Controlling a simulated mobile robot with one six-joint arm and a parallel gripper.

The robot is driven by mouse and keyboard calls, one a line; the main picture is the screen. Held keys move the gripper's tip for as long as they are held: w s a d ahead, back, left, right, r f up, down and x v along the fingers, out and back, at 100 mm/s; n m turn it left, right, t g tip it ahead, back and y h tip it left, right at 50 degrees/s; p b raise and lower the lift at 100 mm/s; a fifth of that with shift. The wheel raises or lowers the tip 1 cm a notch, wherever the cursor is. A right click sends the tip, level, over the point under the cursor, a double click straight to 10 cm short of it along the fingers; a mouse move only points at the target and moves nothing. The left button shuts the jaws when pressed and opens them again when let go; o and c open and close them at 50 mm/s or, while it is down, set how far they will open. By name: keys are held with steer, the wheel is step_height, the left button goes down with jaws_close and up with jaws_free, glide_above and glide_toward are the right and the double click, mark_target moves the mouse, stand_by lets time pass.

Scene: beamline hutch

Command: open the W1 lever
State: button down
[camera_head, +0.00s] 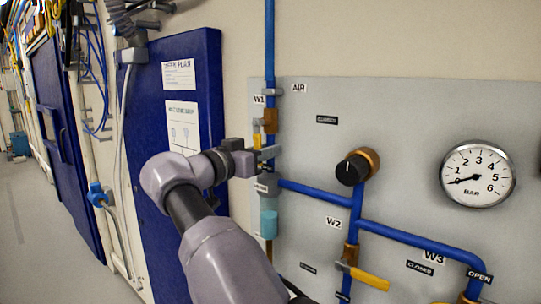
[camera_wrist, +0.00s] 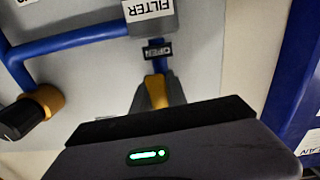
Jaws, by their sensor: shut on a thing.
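The W1 valve (camera_head: 271,120) sits on the blue vertical pipe below the W1 label (camera_head: 259,100). Its yellow lever (camera_head: 257,141) hangs down beside the pipe. My gripper (camera_head: 268,153) is at the lever's lower end and shut on it. In the wrist view the yellow lever (camera_wrist: 156,91) shows between my grey fingers (camera_wrist: 158,98), near a small dark OPEN tag (camera_wrist: 157,50). The fingers hide the lever's end. A dark CLOSED tag (camera_head: 327,120) is on the panel to the right of the valve.
The filter (camera_head: 268,217) hangs just below my gripper. A black knob (camera_head: 352,169), a pressure gauge (camera_head: 478,174) and the W2 valve's yellow lever (camera_head: 370,279) are to the right on the grey panel (camera_head: 420,115). A blue door (camera_head: 205,80) stands close on the left.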

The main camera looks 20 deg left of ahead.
steer(key=shift+w+a+m, duration=0.1)
steer(key=shift+a+m, duration=0.1)
steer(key=shift+m, duration=0.2)
steer(key=c, duration=1.3)
jaws_free()
steer(key=p+v, duration=0.1)
steer(key=v, duration=1.6)
steer(key=shift+s+p, duration=0.2)
steer(key=shift+p, duration=0.1)
